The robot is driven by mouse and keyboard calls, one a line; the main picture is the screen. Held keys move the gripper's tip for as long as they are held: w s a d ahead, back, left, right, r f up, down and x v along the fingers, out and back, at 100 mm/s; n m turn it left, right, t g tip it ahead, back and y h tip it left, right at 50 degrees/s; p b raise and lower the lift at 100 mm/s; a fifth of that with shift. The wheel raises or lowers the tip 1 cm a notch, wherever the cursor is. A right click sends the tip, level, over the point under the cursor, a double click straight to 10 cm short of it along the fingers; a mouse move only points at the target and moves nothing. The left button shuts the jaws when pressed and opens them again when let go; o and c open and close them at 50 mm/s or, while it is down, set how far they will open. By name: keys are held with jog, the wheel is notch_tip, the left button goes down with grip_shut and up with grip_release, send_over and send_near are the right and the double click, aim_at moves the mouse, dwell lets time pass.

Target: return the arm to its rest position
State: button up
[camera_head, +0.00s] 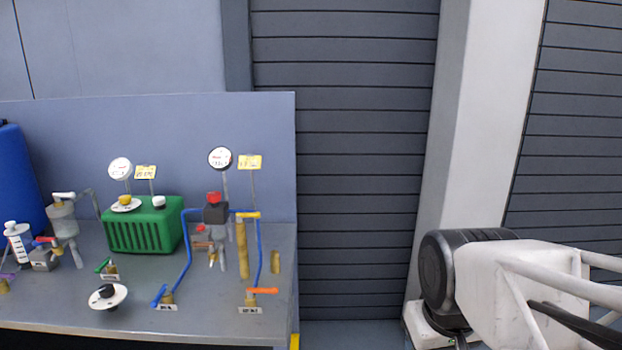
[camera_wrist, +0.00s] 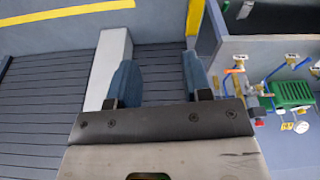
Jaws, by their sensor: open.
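My gripper (camera_wrist: 160,76) shows in the wrist view with its two blue-grey fingers apart and nothing between them. Behind the fingers are a grey slatted surface and a pale post. The workbench (camera_head: 60,318) is at the right in the wrist view, apart from the fingers. In the head view, part of my arm, white with a dark round joint, is at the lower right, clear of the bench. My fingers cannot be made out in the head view.
The bench carries a green box (camera_head: 145,228), two gauges, here the right one (camera_head: 220,158), blue pipes, an orange-handled valve (camera_head: 262,291) and a white dial (camera_head: 107,297). A blue tank (camera_head: 18,190) stands at the left. A pale pillar (camera_head: 480,120) rises behind my arm. Between bench and arm looks free.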

jog(key=shift+s+d+f+m, duration=0.25)
jog(key=shift+s+m, duration=0.1)
jog(key=shift+s, duration=0.3)
jog(key=shift+s+d+f+m, duration=0.25)
jog(key=shift+s+m, duration=0.1)
jog(key=shift+s, duration=0.25)
